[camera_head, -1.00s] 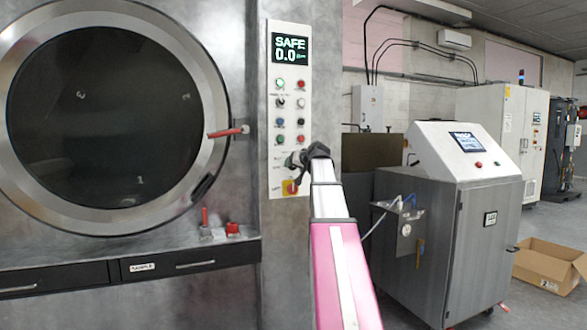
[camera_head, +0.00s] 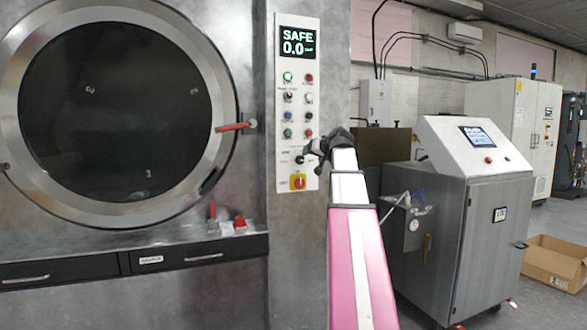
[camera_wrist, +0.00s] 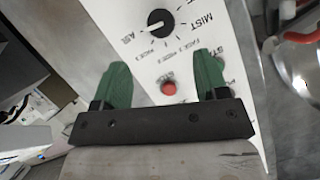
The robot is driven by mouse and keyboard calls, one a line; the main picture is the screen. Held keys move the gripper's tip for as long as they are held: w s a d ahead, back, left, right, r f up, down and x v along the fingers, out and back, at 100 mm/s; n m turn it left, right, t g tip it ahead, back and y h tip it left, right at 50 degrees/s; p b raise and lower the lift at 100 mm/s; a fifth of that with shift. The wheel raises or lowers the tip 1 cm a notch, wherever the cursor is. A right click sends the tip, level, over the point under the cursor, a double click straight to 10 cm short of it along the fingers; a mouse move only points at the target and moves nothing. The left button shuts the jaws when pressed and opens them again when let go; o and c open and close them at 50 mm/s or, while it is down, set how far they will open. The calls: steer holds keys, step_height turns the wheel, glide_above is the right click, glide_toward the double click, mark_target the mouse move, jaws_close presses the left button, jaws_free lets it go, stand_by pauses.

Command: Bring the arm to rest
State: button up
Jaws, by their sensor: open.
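My gripper (camera_head: 312,152) is at the end of my raised pink and white arm, in front of the lower right part of the white control panel (camera_head: 297,66). In the wrist view my gripper (camera_wrist: 163,72) has two green fingers spread wide with nothing held between them. Past the fingers the panel shows a black knob (camera_wrist: 160,22) near "MIST" and "AIR" lettering. A red button (camera_wrist: 168,88) shows in the gap between the fingers. The gripper seems apart from the panel; the exact distance is hard to tell.
The washer's round door (camera_head: 118,110) is closed, with a red handle (camera_head: 232,127) sticking out. Drawers (camera_head: 205,258) lie under the ledge. A grey cabinet (camera_head: 470,245) stands close right of my arm, with a cardboard box (camera_head: 556,270) beyond.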

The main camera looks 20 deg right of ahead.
steer(key=s+a+f+g, duration=0.15)
steer(key=a+f, duration=0.35)
steer(key=f, duration=0.7)
steer(key=s+a+f+g, duration=0.1)
steer(key=a+f+g, duration=0.3)
steer(key=f, duration=0.9)
steer(key=s+a+f+g, duration=0.2)
steer(key=a+f, duration=0.4)
steer(key=f, duration=0.6)
steer(key=s+a+f+n+g+h, duration=0.1)
steer(key=s+a+f+g, duration=0.2)
steer(key=s+f, duration=0.6)
steer(key=s+a+f+n+g+h, duration=0.1)
steer(key=s+a+f+g, duration=0.2)
steer(key=f, duration=1.4)
steer(key=s+a, duration=0.4)
steer(key=s, duration=0.3)
steer(key=shift+s+a, duration=0.15)
steer(key=shift+s, duration=0.15)
